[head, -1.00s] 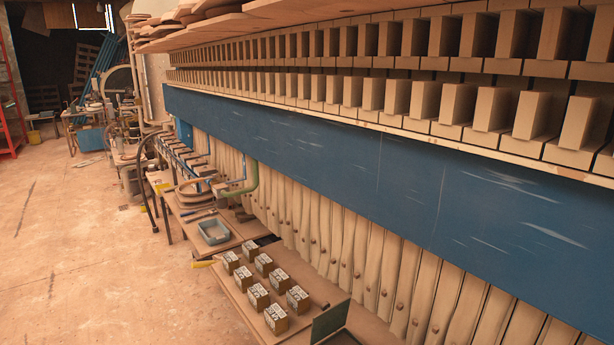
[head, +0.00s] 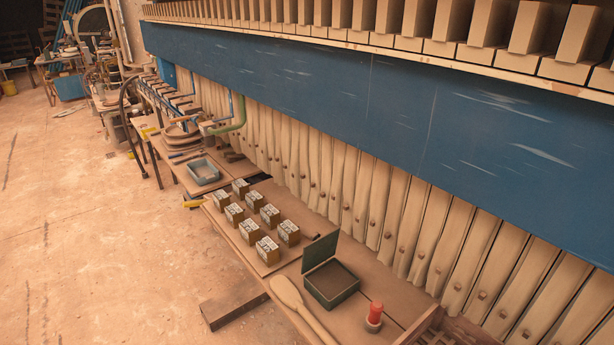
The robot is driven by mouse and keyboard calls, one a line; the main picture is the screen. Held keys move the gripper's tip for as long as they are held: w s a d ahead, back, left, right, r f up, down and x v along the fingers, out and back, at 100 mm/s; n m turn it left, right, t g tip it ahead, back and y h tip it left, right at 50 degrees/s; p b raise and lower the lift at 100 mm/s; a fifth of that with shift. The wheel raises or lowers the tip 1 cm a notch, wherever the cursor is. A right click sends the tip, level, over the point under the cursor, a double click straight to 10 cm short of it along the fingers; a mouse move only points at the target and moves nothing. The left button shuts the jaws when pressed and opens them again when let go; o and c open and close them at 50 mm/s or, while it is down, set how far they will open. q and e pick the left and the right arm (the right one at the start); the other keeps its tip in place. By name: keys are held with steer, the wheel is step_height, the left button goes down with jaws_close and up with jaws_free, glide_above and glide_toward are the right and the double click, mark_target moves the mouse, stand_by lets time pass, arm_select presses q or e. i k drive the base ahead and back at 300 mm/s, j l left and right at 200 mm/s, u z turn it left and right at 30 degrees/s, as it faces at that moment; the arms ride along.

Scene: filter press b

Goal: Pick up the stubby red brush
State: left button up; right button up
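A small upright object with a red top (head: 375,312) and a paler, wider base stands near the front end of the long wooden bench (head: 388,290) in the head view. It is the only small red thing on the bench and looks like the stubby red brush, though it is too small to make out bristles. It stands clear of the things around it. Neither of my grippers is in view.
Left of it lies a long pale wooden paddle (head: 290,298); behind is an open dark green box (head: 330,285). Several small labelled blocks (head: 267,251) sit on a board. A slatted wooden piece (head: 420,327) is close on the right.

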mark_target(372, 324)
steer(key=i+j+z, duration=0.1)
steer(key=z, duration=1)
steer(key=i+j+z, duration=0.2)
steer(key=j+z, duration=0.2)
steer(key=j, duration=0.25)
steer(key=i+j+z, duration=0.1)
steer(key=j+z, duration=0.3)
steer(key=j, duration=0.25)
steer(key=j+z, duration=0.4)
steer(key=j, duration=0.3)
steer(key=k+j, duration=0.1)
steer(key=j, duration=1.2)
steer(key=l+z, duration=0.5)
